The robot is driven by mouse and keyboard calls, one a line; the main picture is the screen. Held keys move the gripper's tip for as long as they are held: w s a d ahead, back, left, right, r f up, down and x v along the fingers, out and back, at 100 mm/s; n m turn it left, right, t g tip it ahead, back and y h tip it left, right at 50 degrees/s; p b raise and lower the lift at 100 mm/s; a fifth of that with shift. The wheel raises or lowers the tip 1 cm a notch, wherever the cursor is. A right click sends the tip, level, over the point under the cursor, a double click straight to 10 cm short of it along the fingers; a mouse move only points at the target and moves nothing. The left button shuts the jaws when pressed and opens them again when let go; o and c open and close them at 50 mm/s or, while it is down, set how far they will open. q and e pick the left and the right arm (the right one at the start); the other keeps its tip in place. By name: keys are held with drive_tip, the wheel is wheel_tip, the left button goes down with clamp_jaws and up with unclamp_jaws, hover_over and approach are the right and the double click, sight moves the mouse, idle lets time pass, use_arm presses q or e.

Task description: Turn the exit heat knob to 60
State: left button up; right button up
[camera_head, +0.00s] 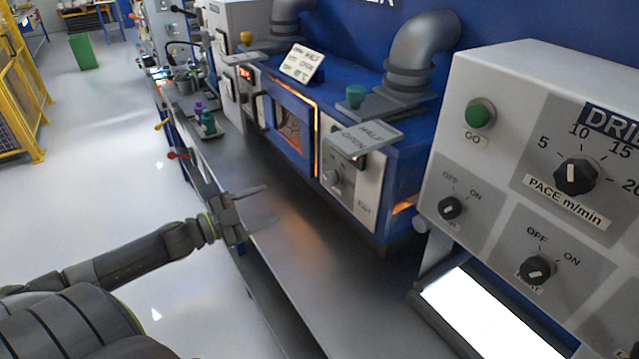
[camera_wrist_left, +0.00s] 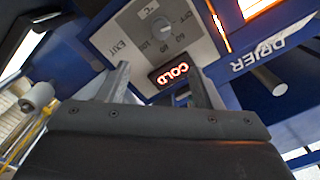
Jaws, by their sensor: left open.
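The exit heat knob (camera_head: 331,178) is a small grey knob on the pale EXIT panel at the right end of the blue drier. In the left wrist view, the knob (camera_wrist_left: 162,28) appears upside down, with 60, 80 and 100 marked around it. I cannot tell where it points. My left gripper (camera_head: 268,205) is open and empty, over the metal ledge in front of the drier, apart from the knob. In the wrist view, its two fingers (camera_wrist_left: 158,75) point toward the panel. My right gripper is not in view.
The drier's glowing window (camera_head: 291,125) is left of the panel. A HALF OPEN plate (camera_head: 362,137) juts out above the knob. A control box (camera_head: 540,160) with several knobs stands at the right. The metal ledge (camera_head: 310,260) below the panel is clear.

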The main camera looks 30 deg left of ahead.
sight(327, 180)
use_arm(q)
drive_tip(key=p+x, duration=0.4)
drive_tip(key=x, duration=1.1)
drive_tip(key=shift+w, duration=0.35)
drive_tip(key=shift+w+d+f, duration=0.1)
drive_tip(key=shift+w+d, duration=0.05)
drive_tip(key=shift+w, duration=0.2)
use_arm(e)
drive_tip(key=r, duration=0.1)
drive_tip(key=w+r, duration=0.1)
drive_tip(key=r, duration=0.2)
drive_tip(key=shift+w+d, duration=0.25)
use_arm(q)
drive_tip(key=c, duration=1)
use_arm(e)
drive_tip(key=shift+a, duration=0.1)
